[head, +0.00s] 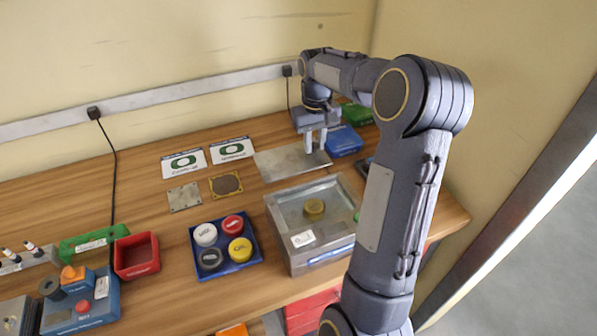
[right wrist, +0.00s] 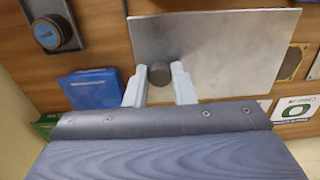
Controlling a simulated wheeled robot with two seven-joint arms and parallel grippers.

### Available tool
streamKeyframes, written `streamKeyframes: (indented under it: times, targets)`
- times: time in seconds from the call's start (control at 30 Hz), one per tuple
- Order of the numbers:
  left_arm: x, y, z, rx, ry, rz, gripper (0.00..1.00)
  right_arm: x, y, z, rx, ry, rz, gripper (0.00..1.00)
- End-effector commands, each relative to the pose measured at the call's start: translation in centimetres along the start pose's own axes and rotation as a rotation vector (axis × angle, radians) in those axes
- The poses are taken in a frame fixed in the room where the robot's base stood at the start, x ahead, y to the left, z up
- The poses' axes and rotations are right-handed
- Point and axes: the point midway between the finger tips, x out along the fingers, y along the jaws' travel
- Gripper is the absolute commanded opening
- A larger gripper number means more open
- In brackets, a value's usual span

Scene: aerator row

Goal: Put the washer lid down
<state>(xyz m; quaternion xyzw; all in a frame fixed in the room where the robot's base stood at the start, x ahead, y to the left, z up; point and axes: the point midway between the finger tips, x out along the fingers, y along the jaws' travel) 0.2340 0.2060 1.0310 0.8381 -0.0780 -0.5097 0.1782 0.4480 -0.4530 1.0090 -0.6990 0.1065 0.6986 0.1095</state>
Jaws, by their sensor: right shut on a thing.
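The washer lid (head: 285,163) is a flat grey metal plate over the back right of the bench. It also shows in the right wrist view (right wrist: 215,45), with a dark round knob (right wrist: 160,73) near one edge. My right gripper (head: 316,142) is above the lid with its fingers (right wrist: 158,88) shut on the knob. The lid looks level and low; I cannot tell whether it touches the bench. The washer (head: 290,250) is a grey box with an open top and a yellow round part (head: 314,208) inside. My left gripper is out of view.
A blue bin (head: 344,140) and a green bin (head: 357,114) stand right of the lid. White cards (head: 184,163), a metal plate (head: 184,196) and a brown square pad (head: 225,185) lie left of it. A blue tray (head: 233,266) holds several coloured caps beside the washer.

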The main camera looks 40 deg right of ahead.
Motion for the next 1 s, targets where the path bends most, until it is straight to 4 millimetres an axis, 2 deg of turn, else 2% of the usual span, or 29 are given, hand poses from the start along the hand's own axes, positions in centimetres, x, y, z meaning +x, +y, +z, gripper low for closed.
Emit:
streamKeyframes:
  times: [0.1, 0.5, 0.93, 0.97, 1.0]
  targets:
    - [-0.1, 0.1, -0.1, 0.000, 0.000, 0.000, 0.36, 2.3, 0.0, 0.1, 0.001, -0.003, -0.001, 0.00]
    - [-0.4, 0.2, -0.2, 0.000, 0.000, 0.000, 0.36, 7.1, 0.0, 0.1, 0.001, -0.003, -0.001, 0.00]
    - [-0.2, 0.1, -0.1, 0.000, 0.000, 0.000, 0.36, 8.0, -0.1, 0.1, 0.000, 0.001, -0.001, 0.00]
    - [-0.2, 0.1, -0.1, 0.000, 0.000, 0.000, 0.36, 7.9, -0.1, 0.1, 0.000, 0.000, -0.001, 0.26]
    - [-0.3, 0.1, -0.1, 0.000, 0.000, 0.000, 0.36, 7.8, -0.1, 0.1, 0.000, 0.000, -0.001, 0.32]
